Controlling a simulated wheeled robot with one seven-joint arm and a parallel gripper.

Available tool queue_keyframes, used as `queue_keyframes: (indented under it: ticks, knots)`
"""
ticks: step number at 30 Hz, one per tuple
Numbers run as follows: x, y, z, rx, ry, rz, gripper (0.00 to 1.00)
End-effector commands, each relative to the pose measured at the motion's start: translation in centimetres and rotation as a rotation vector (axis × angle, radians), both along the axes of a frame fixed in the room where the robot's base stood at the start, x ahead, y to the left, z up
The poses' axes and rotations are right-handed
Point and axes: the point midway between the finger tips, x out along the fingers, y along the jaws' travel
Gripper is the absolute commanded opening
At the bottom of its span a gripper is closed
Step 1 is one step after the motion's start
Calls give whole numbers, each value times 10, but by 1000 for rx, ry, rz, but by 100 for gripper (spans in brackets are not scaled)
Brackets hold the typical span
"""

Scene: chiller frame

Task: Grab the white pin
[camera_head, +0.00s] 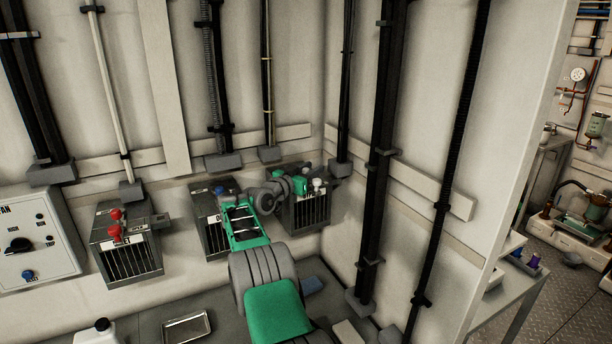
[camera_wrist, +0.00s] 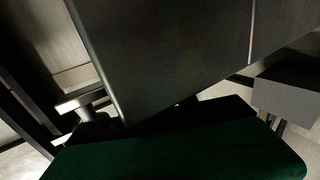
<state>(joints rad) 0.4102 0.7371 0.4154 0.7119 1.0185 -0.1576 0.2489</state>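A small white pin (camera_head: 317,184) stands upright on top of the right-hand dark vented box (camera_head: 308,211) on the back wall. Another pale piece (camera_head: 306,170) shows just behind it. My grey and green arm reaches up to this box, and my gripper (camera_head: 299,185) seems to be at its top, just left of the white pin. The fingers are too small to make out there, so I cannot tell whether they touch the pin. In the wrist view a dark flat surface (camera_wrist: 170,50) fills most of the picture above a dark green part; no pin shows.
A middle box (camera_head: 212,222) with a blue pin and a left box (camera_head: 128,252) with red pins (camera_head: 116,225) hang on the same wall. A control panel (camera_head: 32,243) is at far left. Dark vertical pipes (camera_head: 378,150) stand right of the arm. A metal tray (camera_head: 187,328) lies below.

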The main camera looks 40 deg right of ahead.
Motion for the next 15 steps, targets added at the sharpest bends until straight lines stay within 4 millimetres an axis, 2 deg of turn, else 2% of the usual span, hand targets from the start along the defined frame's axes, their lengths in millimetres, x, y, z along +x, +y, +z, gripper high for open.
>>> queue_keyframes:
  ticks: [1,12,15]
  knots:
    - [0,0,0,0,0,0,29]
    - [1,1,0,0,0,1,0]
    - [1,1,0,0,0,1,0]
